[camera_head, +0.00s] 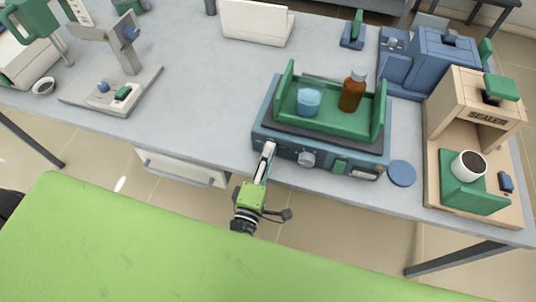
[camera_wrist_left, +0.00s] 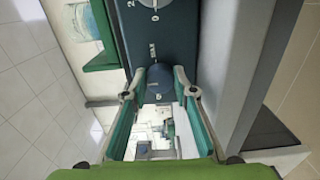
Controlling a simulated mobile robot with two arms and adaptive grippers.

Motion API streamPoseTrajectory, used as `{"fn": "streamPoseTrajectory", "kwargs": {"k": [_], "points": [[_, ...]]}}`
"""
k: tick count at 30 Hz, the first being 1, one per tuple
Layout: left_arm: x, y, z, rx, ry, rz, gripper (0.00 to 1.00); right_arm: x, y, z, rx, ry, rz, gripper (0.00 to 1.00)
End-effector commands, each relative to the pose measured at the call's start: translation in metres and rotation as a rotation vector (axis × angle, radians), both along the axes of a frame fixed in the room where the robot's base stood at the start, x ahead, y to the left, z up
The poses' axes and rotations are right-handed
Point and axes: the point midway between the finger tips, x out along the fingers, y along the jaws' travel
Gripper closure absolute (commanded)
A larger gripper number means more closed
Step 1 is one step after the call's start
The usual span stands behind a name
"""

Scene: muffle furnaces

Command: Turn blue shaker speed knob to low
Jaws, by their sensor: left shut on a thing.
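The blue shaker (camera_head: 263,128) stands at the front edge of the grey table. Its green tray (camera_head: 335,123) carries a cup of blue liquid (camera_head: 309,101) and a brown bottle (camera_head: 352,92). My left gripper (camera_head: 268,148) reaches the left end of the shaker's front panel. In the left wrist view, its fingers are shut on a small round knob (camera_wrist_left: 159,73), which they partly cover. A larger grey dial (camera_head: 306,158) sits to its right on the panel; it also shows in the left wrist view (camera_wrist_left: 153,3). I cannot read the gripped knob's setting. My right gripper is out of view.
A blue round pad (camera_head: 401,173) and a beige sealer (camera_head: 440,150) are right of the shaker. A white drawer (camera_head: 172,165) hangs below the table edge, left of my gripper.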

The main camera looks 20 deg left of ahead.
Motion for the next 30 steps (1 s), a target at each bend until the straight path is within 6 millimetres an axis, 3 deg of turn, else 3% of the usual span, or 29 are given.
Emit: {"fn": "streamPoseTrajectory", "kwargs": {"k": [1, 2, 3, 14, 17, 30], "points": [[0.002, 0.001, 0.003, -0.001, -0.006, 0.002, 0.67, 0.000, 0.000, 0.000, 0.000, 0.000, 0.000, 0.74], [0.002, 0.001, 0.003, -0.001, -0.006, 0.002, 0.59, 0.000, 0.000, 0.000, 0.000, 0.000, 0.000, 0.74], [0.002, 0.001, 0.002, -0.001, -0.005, 0.002, 0.57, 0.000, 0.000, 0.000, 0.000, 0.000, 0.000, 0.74], [-0.003, 0.000, 0.000, -0.001, 0.000, 0.000, 0.57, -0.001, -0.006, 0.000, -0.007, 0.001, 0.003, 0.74], [-0.014, 0.000, -0.001, -0.001, 0.001, 0.000, 0.57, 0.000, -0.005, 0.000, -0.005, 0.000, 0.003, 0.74], [-0.100, 0.000, 0.000, 0.000, 0.000, -0.001, 0.57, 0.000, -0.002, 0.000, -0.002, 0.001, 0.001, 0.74]]}}
